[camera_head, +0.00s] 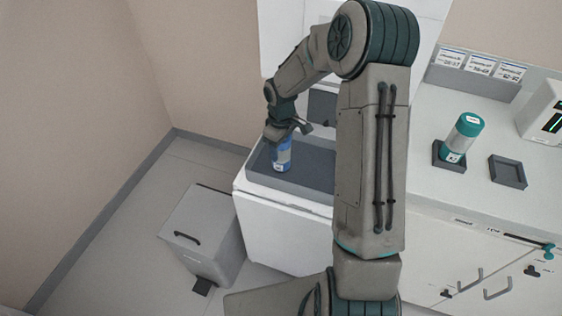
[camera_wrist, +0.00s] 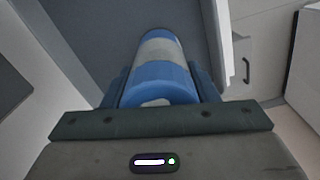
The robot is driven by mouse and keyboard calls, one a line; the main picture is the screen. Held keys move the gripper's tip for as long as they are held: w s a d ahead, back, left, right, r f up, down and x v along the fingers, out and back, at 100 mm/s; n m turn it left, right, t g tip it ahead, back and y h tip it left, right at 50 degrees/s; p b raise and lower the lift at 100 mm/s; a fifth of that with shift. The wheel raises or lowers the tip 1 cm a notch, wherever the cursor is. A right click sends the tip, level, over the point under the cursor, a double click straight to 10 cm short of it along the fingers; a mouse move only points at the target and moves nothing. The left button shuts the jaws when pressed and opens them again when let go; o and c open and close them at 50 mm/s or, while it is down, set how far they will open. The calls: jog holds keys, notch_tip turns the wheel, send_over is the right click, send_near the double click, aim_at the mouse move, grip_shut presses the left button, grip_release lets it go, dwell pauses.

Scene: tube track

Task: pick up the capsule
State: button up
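The capsule (camera_head: 282,157) is a blue cylinder with a pale grey band. In the head view it is at the grey tray (camera_head: 312,166) on the white cabinet, roughly upright; whether its base touches the tray is unclear. In the wrist view the capsule (camera_wrist: 160,65) lies between the two fingers of my gripper (camera_wrist: 160,88), which sit close against both its sides with no clear gap. In the head view my gripper (camera_head: 285,132) is around the capsule's upper part and hides its top.
A teal-capped container (camera_head: 464,135) stands in a dark holder on the right counter, beside an empty square holder (camera_head: 508,171). A grey bin (camera_head: 203,235) stands on the floor left of the cabinet. A white device (camera_head: 545,115) is at the far right.

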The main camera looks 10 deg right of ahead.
jog(key=shift+r, duration=0.1)
jog(key=shift+c, duration=0.3)
jog(key=shift+r, duration=0.75)
notch_tip(320, 180, up, 3)
jog(key=shift+d+f, duration=0.15)
jog(key=s+d+r, duration=0.6)
jog(key=d, duration=0.3)
jog(key=shift+d+r+b, duration=0.3)
jog(key=shift+r+b, duration=0.05)
jog(key=shift+b, duration=0.1)
jog(key=shift+s+a, duration=0.1)
